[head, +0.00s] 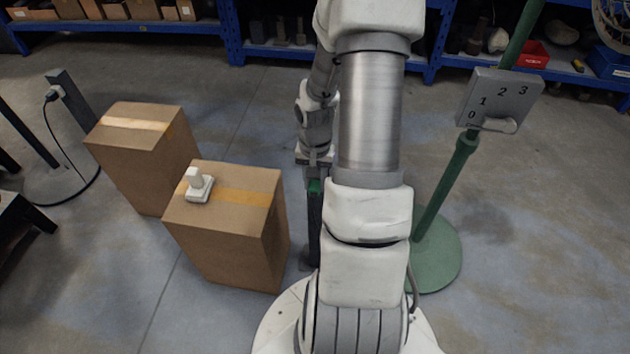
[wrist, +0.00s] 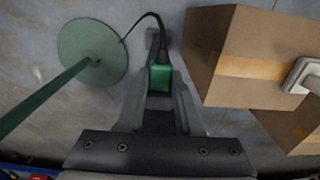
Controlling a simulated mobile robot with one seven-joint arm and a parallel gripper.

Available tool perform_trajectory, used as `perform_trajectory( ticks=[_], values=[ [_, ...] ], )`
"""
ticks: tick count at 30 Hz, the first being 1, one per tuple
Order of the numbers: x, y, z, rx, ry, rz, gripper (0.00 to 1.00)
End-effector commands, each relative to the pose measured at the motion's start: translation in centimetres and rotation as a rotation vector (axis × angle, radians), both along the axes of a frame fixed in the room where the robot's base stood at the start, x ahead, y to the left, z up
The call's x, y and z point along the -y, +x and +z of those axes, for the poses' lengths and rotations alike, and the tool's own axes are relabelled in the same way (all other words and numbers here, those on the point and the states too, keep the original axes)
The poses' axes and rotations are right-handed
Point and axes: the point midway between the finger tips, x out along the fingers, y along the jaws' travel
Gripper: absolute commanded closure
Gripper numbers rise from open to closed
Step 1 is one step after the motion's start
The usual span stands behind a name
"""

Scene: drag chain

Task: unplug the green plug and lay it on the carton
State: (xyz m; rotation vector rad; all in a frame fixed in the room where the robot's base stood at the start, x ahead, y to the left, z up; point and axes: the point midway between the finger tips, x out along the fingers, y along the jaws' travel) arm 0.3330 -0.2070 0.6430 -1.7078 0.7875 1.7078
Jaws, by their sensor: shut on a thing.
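My gripper (head: 315,172) is shut on the green plug (head: 314,186), partly hidden by my arm in the head view. In the wrist view the green plug (wrist: 160,77) sits between the two fingers of my gripper (wrist: 160,88), with a black cable (wrist: 150,16) running from it. A dark upright post (head: 314,232) stands directly below the plug in the head view. Whether the plug is still seated in a socket there is hidden. The nearer carton (head: 228,245) stands left of the post, and it also shows at right in the wrist view (wrist: 210,60).
A white block-like device (head: 199,186) sits on the nearer carton's top. Another carton (head: 150,165) stands behind it, its top clear. A green stand (head: 436,255) with a grey numbered lever box (head: 497,98) is to the right. A dark post with another cable (head: 68,100) stands far left.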

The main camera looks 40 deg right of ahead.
Motion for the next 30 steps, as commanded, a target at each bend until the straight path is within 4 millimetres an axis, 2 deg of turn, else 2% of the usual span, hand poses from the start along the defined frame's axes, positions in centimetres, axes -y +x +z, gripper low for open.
perform_trajectory(
  ticks=[30],
  values=[
    [-1.6, -1.4, 0.0, 0.000, 0.000, 0.001, 1.00]
  ],
)
